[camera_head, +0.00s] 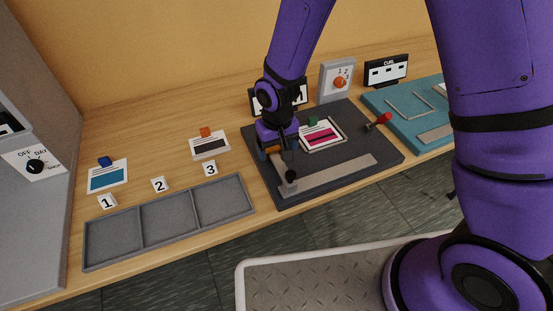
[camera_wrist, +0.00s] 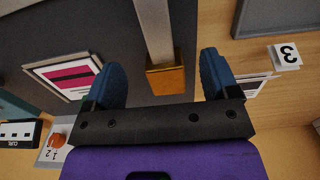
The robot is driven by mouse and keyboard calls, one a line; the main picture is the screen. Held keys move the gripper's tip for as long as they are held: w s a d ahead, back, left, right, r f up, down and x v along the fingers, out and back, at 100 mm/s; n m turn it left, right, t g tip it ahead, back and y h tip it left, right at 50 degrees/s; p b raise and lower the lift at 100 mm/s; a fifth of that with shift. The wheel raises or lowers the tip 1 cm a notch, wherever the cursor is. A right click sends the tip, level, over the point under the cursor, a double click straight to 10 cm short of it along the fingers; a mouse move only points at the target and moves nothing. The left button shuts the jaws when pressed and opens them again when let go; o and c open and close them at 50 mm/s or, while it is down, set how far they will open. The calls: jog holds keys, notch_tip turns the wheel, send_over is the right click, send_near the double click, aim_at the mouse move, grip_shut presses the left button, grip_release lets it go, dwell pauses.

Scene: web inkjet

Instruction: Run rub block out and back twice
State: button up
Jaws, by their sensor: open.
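My gripper (camera_head: 277,147) is low over the left part of a dark grey board (camera_head: 350,150). In the wrist view my gripper (camera_wrist: 162,80) is open, with its two blue fingers apart. An orange-brown block (camera_wrist: 166,80), which looks like the rub block, shows in the gap between them at the end of a pale grey bar (camera_wrist: 155,28). I cannot tell whether the fingers touch it. In the head view the block (camera_head: 271,150) is partly hidden by my gripper. A card with a magenta stripe (camera_head: 322,137) lies on the board right of my gripper.
A red-handled lever (camera_head: 384,118) stands at the right. A three-part grey tray (camera_head: 140,244) and numbered blocks (camera_head: 160,185) are at the left. A teal board (camera_head: 405,125) lies right.

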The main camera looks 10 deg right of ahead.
aim_at(278, 158)
jog(key=shift+r, duration=2.1)
jog(key=shift+d+r, duration=0.1)
jog(key=s+d+r+m+t, duration=0.1)
jog(key=d+r, duration=0.6)
jog(key=r, duration=0.3)
jog(key=s+d+r+m+t, duration=0.1)
jog(key=s+d+r+t, duration=0.1)
jog(key=d+r, duration=0.6)
jog(key=s+d+r+t, duration=0.1)
jog(key=s+d+r, duration=0.3)
jog(key=s+r, duration=0.2)
jog(key=s+d+r+m+t, duration=0.1)
jog(key=s+d+r, duration=0.3)
jog(key=s+r, duration=0.3)
jog(key=s, duration=0.3)
jog(key=shift+d, duration=0.35)
jog(key=shift+w+r, duration=0.1)
jog(key=shift+c, duration=0.3)
